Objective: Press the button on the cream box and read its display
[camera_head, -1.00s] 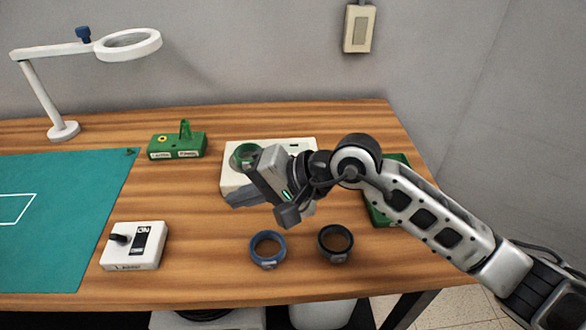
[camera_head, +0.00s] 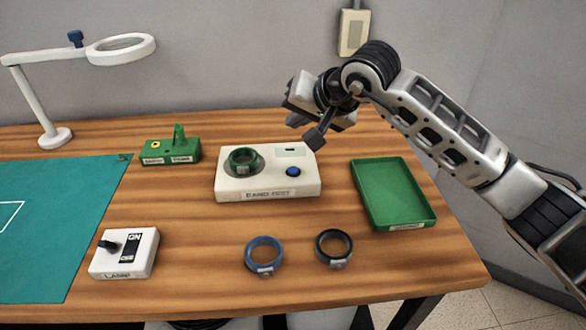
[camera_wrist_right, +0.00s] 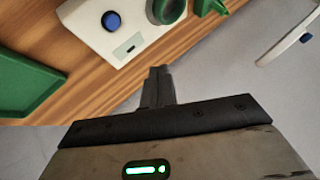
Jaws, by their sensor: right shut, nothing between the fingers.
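The cream box (camera_head: 230,187) stands mid-table, its front label reading something like "BAND-TEST". A green ring (camera_head: 243,168) rests on the dark round patch at its left. A blue button (camera_head: 293,171) is on its right part, and a small display (camera_head: 291,150) with a short dark mark lies behind it, too small to read. In the right wrist view the button (camera_wrist_right: 111,21) and the greyish display (camera_wrist_right: 128,50) are uncovered. My right gripper (camera_head: 314,139) is shut and empty, above the box's back right corner, apart from the button. My left gripper is out of view.
A green tray (camera_head: 424,217) is empty at right. Blue (camera_head: 264,243) and black (camera_head: 334,235) rings lie in front. A white switch box (camera_head: 108,266), green block (camera_head: 160,158), teal mat (camera_head: 60,230) and magnifier lamp (camera_head: 58,138) are left.

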